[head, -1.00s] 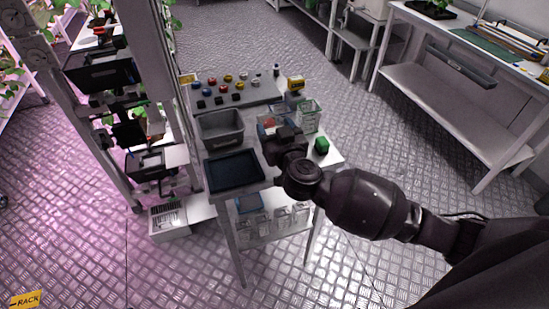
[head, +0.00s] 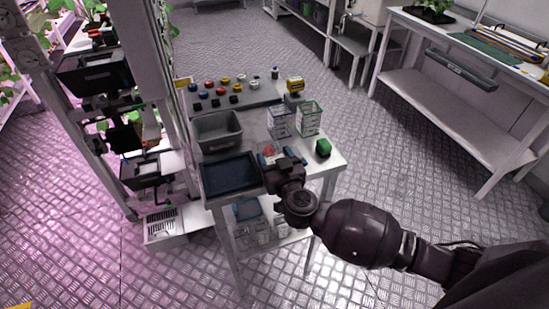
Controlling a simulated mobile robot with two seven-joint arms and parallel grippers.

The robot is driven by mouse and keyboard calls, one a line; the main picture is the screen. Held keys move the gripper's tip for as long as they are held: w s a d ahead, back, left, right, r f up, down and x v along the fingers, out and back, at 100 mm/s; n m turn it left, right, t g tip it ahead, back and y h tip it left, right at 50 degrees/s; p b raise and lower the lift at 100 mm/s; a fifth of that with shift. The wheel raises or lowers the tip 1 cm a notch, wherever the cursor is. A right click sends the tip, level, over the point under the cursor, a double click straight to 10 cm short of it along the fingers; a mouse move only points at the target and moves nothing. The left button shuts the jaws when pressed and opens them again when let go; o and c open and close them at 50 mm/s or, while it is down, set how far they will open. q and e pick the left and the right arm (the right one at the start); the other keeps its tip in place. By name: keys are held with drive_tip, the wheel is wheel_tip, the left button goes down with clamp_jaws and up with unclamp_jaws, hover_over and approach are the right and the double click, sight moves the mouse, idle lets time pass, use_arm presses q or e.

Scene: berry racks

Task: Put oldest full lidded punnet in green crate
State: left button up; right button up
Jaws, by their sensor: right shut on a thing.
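My right gripper (head: 278,157) is over the front right part of the small white table. It is shut on a small clear punnet (head: 267,150) with red contents, which the fingers partly hide. Whether it has a lid, and any date on it, is too small to tell. Two clear boxes stand behind it on the table, one with a bluish edge (head: 279,123) and one with a green edge (head: 309,119). A small solid green object (head: 322,148) is at the right edge of the table. I cannot make out a green crate with certainty. My left gripper is not in view.
A grey bin (head: 218,131) and a dark blue-black tray (head: 230,174) fill the table's left side. Small coloured items sit on a grey mat (head: 258,97) behind, beside a yellow device (head: 295,86). More clear containers (head: 262,228) stand on the lower shelf. A plant rack is close left.

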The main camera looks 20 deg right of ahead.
drive_tip(key=o, duration=0.6)
drive_tip(key=shift+f, duration=0.15)
drive_tip(key=shift+o, duration=0.5)
drive_tip(key=s+p, duration=0.1)
drive_tip(key=s, duration=1.1)
drive_tip(key=shift+d+r+p, duration=0.2)
drive_tip(key=shift+p, duration=0.15)
